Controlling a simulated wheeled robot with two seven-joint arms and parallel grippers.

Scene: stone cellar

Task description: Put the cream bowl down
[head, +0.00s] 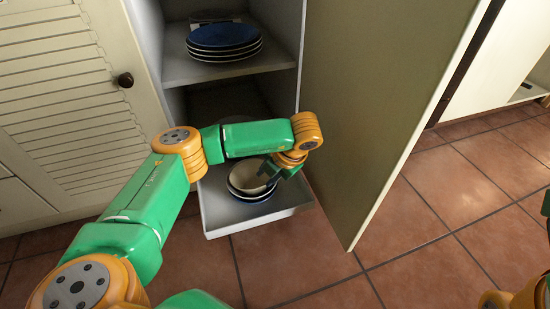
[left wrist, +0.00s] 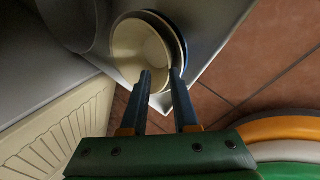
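The cream bowl (head: 249,178) sits on top of a stack of dark-rimmed bowls on the low pull-out shelf of the cabinet. In the left wrist view, the cream bowl (left wrist: 140,48) looks upright, with a dark blue rim (left wrist: 181,47) showing past its right side. My left gripper (head: 271,172) is at the bowl's right side. In the left wrist view, the left gripper's fingers (left wrist: 162,72) stand apart, one over the bowl's inside and one by its outer right edge. I cannot tell whether either touches the bowl. My right gripper is out of view.
The low shelf (head: 255,221) juts out from the cabinet. Blue plates (head: 224,36) are stacked on the shelf above. An open cabinet door (head: 380,90) stands close to the right of my left gripper, and a louvred door (head: 65,95) is at left. The tiled floor is clear.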

